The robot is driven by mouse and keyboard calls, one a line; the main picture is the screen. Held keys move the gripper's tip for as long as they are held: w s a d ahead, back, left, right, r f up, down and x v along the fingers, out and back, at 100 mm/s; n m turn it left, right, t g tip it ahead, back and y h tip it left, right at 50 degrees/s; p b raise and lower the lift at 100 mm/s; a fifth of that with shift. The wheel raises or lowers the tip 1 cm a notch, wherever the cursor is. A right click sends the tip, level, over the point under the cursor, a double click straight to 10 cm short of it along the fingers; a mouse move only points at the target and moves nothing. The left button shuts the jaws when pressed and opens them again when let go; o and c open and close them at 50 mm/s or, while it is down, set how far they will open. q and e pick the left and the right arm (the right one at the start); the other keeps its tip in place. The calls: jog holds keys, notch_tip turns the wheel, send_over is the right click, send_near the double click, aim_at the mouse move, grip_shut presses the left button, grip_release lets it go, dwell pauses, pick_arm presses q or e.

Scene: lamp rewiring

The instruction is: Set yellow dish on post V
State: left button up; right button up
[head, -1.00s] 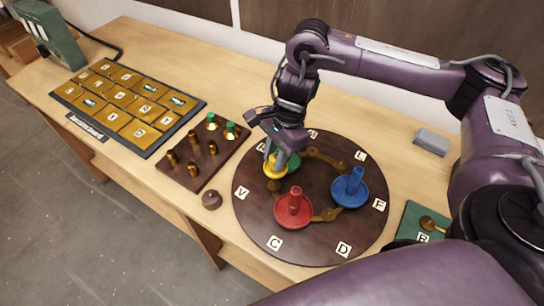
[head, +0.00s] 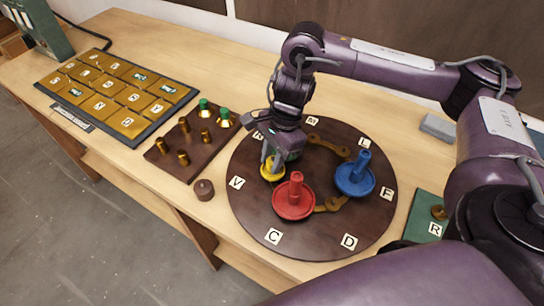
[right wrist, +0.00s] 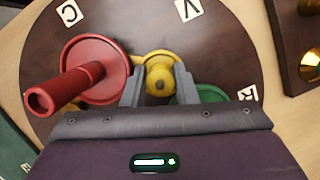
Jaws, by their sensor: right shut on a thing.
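The yellow dish (head: 272,174) is at the left side of the dark round board (head: 330,235), near the V label (head: 236,182). My right gripper (head: 271,160) is shut on its stem; in the right wrist view both fingers flank the yellow knob (right wrist: 160,77). Post V itself is hidden beneath the dish and gripper. I cannot tell whether the dish rests on it or hovers just above. My left gripper is not in view.
The red dish (head: 294,200) stands close beside the yellow one. The blue dish (head: 355,180) stands farther right, and a green dish (right wrist: 207,94) is partly hidden behind my gripper. A peg block (head: 165,158) and a small round knob (head: 204,190) lie left of the board.

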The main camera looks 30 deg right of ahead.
jog(key=shift+f+b, duration=0.45)
jog(key=shift+f, duration=0.05)
dwell(0.4)
jog(key=o, duration=1.1)
jog(key=shift+c, duration=0.2)
jog(key=p+v, duration=0.2)
jog(key=v, duration=0.5)
jog(key=shift+r, duration=0.4)
jog(key=shift+d, duration=0.1)
